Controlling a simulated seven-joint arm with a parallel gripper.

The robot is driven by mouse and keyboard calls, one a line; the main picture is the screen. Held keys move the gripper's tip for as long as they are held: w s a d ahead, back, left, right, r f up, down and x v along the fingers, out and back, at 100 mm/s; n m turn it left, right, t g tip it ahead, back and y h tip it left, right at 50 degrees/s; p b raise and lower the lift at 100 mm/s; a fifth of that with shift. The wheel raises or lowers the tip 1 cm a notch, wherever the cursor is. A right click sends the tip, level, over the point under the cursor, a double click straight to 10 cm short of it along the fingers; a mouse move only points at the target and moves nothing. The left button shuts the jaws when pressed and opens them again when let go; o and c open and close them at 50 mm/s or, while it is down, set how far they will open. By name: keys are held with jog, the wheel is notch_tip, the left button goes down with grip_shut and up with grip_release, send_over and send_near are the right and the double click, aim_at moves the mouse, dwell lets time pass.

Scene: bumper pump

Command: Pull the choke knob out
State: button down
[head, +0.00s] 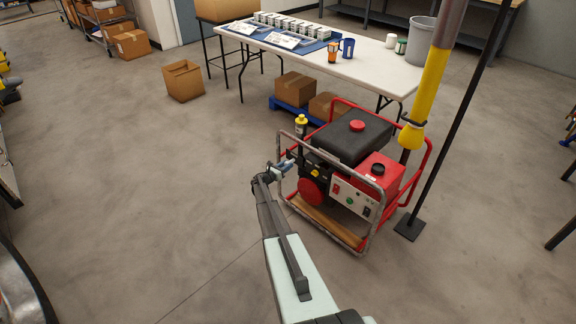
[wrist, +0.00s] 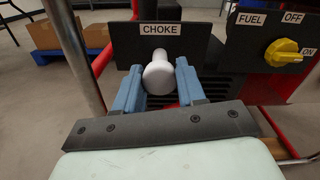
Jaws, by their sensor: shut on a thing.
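The choke knob (wrist: 159,72) is a pale, round-headed knob on a short stem, under a black panel labelled CHOKE (wrist: 162,29) in the wrist view. My gripper (wrist: 158,78) has its two blue fingers on either side of the knob, shut on it. The pump machine (head: 352,138) stands on the floor in a red and grey tube frame in the head view. My gripper also shows at its left side (head: 284,168), where the knob is too small to make out.
A yellow fuel knob (wrist: 284,52) with OFF and ON labels is right of the choke. A grey frame tube (wrist: 76,50) rises close on the left. A yellow-wrapped post (head: 428,85) stands behind the machine.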

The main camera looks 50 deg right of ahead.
jog(key=c, duration=0.7)
grip_release()
jog(key=shift+a, duration=0.15)
jog(key=shift+o, duration=0.2)
jog(key=a, duration=1.3)
jog(key=shift+a, duration=0.4)
